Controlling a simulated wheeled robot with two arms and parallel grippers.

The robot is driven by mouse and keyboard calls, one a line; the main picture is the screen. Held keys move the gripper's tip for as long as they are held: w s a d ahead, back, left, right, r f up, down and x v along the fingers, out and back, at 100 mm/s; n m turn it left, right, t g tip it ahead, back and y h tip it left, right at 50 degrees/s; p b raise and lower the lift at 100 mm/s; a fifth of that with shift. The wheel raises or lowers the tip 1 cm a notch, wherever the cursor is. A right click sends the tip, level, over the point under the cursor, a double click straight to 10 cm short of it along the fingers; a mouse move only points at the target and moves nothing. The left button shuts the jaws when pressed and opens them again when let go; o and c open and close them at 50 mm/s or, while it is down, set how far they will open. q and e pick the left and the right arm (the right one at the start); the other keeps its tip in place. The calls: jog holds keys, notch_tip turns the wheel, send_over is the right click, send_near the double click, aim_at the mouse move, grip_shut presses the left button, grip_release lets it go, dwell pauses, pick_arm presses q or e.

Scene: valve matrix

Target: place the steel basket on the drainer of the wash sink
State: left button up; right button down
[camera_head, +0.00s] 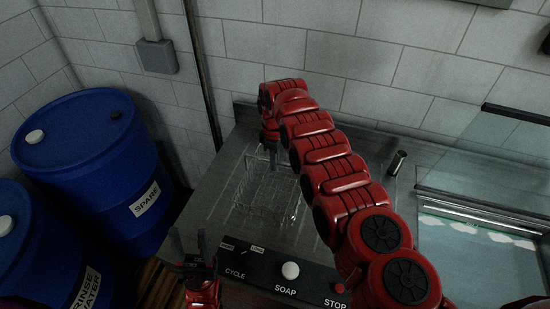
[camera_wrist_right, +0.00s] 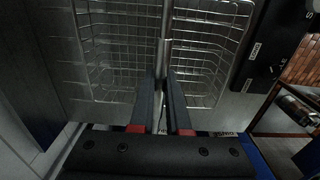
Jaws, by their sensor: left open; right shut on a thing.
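The steel basket (camera_head: 262,200), an open wire mesh box, is over the grey ridged metal drainer (camera_head: 205,190) to the left of the wash sink (camera_head: 470,262). I cannot tell whether its base touches the surface. My right arm reaches across from the lower right, and its gripper (camera_head: 272,155) points down at the basket's far side. In the right wrist view the fingers (camera_wrist_right: 163,82) are shut on the basket's handle bar (camera_wrist_right: 165,35), with the mesh (camera_wrist_right: 110,45) beyond. My left gripper (camera_head: 202,245) is open and empty, near the control panel's left end.
A black control panel (camera_head: 262,268) with a white SOAP knob (camera_head: 290,270) and a red STOP button (camera_head: 339,288) runs along the front edge. Blue drums (camera_head: 95,165) stand at the left. A tiled wall closes the back. A short dark cylinder (camera_head: 397,162) stands right of my arm.

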jog(key=c, duration=0.9)
grip_release()
jog(key=shift+s, duration=0.1)
jog(key=shift+r+b, duration=0.8)
jog(key=shift+r, duration=0.2)
notch_tip(320, 180, up, 6)
jog(key=b, duration=0.3)
jog(key=shift+a+f, duration=0.1)
jog(key=shift+f, duration=0.1)
jog(key=r+p, duration=0.1)
jog(key=r, duration=0.1)
jog(key=r+p, duration=0.1)
jog(key=r, duration=0.1)
jog(key=shift+d+r+p, duration=0.2)
jog(key=shift+r+p, duration=0.05)
jog(key=shift+p, duration=0.1)
